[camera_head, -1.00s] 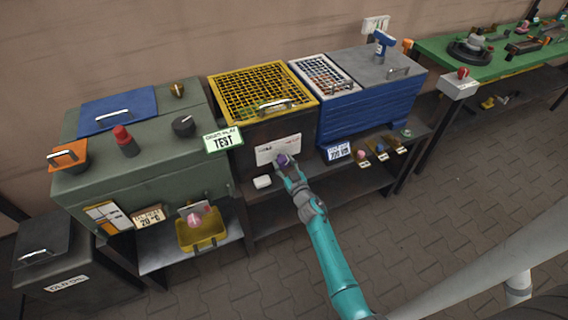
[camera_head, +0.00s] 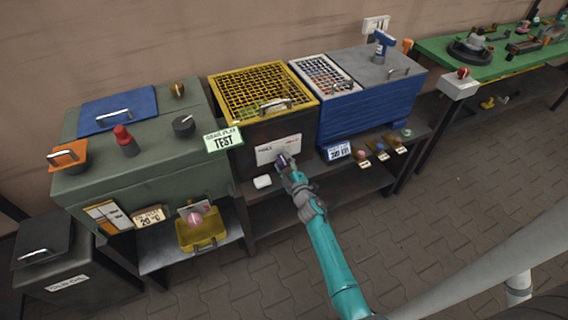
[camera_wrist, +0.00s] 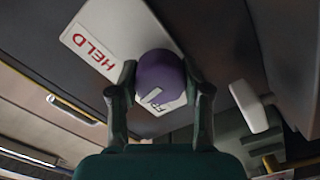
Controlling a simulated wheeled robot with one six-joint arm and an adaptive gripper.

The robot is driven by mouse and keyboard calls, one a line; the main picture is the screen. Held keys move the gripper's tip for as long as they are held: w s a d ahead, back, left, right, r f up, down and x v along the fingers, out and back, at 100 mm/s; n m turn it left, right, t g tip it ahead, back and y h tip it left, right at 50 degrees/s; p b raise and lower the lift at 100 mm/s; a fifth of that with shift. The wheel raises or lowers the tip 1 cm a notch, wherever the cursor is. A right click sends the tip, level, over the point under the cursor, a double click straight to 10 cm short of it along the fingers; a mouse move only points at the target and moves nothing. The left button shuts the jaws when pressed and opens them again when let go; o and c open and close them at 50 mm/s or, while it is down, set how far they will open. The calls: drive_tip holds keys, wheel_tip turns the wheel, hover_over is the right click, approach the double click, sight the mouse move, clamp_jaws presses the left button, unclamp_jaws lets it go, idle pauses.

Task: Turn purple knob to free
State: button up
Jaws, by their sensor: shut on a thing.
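The purple knob (camera_wrist: 161,76) sits between the two fingers of my gripper (camera_wrist: 160,92) in the wrist view. A short pale pointer mark shows on the knob. Behind it is a white label plate (camera_wrist: 98,36) with "HELD" in red, and the start of another word, "FR", partly hidden by the knob. In the head view the knob (camera_head: 282,159) is at the front of the dark box under the yellow grid, with my gripper (camera_head: 286,165) shut on it. The plate (camera_head: 279,149) shows just above it.
A white block (camera_head: 263,182) is left of the knob, and it also shows in the wrist view (camera_wrist: 249,106). A green cabinet (camera_head: 140,165) stands left, a blue box (camera_head: 370,110) right. A "TEST" sign (camera_head: 223,140) hangs above left. The paved floor in front is open.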

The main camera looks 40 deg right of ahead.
drive_tip(key=n, duration=0.5)
drive_tip(key=shift+n, duration=0.4)
idle(0.4)
drive_tip(key=o, duration=1.2)
drive_tip(key=shift+c, duration=0.2)
drive_tip(key=v, duration=1.2)
